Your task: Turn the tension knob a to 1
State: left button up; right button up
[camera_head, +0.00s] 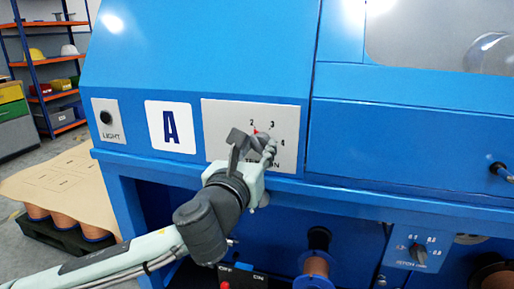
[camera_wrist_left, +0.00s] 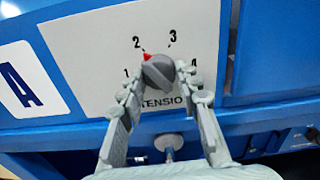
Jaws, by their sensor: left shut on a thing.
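The tension knob a (camera_wrist_left: 158,72) is a grey knob with a red pointer on a pale panel (camera_wrist_left: 85,30) marked 1 to 4 above the word TENSION. In the left wrist view its red pointer is at the top left, close to the 2. My left gripper (camera_wrist_left: 160,82) has its two fingers on either side of the knob and is shut on it. In the head view my left gripper (camera_head: 254,148) covers most of the knob, and only a bit of red shows. My right gripper is in neither view.
A white sign with a blue A (camera_head: 170,127) and a LIGHT button (camera_head: 106,117) are left of the panel on the blue machine (camera_head: 200,50). Below are copper spools (camera_head: 316,268), an OFF/ON switch (camera_head: 243,278) and another dial (camera_head: 417,252). Shelves stand far left.

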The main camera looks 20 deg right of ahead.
pick_arm(q)
jog(key=shift+n, duration=0.6)
jog(key=shift+n+p, duration=0.5)
jog(key=shift+n, duration=0.4)
jog(key=shift+n+p, duration=0.35)
jog(key=shift+n, duration=0.55)
jog(key=n+p, duration=0.1)
jog(key=n, duration=0.2)
jog(key=shift+n, duration=1.6)
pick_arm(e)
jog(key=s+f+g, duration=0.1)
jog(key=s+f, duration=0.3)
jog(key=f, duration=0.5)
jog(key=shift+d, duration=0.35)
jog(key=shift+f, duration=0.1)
pick_arm(q)
jog(key=o, duration=1.2)
jog(key=shift+c, duration=0.2)
